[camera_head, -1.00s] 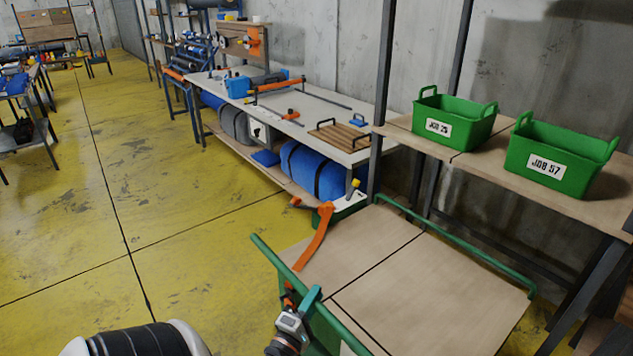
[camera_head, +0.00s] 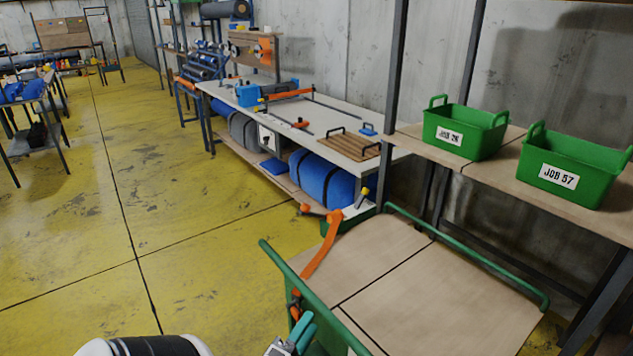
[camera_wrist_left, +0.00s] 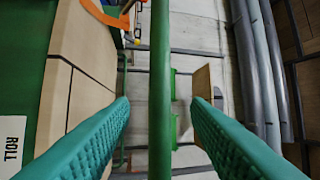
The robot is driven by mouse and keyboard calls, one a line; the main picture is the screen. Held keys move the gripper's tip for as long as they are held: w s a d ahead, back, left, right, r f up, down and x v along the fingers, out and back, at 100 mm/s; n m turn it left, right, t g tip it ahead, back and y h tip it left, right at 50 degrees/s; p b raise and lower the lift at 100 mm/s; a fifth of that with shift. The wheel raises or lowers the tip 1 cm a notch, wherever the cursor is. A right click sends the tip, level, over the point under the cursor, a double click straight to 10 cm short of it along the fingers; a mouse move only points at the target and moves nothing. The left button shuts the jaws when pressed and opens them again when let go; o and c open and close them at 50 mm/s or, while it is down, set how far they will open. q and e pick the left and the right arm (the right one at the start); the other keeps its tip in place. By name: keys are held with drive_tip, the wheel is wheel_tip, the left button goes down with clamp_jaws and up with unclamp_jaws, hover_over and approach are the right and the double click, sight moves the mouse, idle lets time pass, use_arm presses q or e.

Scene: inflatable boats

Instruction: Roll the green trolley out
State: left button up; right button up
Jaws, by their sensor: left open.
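The green trolley (camera_head: 432,290) stands at the lower right in the head view, with a wooden deck and green tube rails. An orange curved piece (camera_head: 318,250) is at its left end. My left gripper (camera_head: 303,331) is low in the head view, beside the trolley's near green rail (camera_head: 312,290). In the left wrist view my open teal fingers (camera_wrist_left: 159,104) are on either side of a green bar (camera_wrist_left: 160,60), with gaps on both sides. My right gripper is out of view.
A shelf with two green bins, JOB 25 (camera_head: 463,130) and JOB 57 (camera_head: 570,165), is behind the trolley at right. A white workbench (camera_head: 340,125) stands beyond the trolley's far end. The yellow floor (camera_head: 190,220) to the left is clear.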

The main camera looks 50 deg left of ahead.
use_arm(q)
drive_tip(key=b+v, duration=0.1)
drive_tip(key=v, duration=0.5)
drive_tip(key=shift+s, duration=0.1)
idle(0.3)
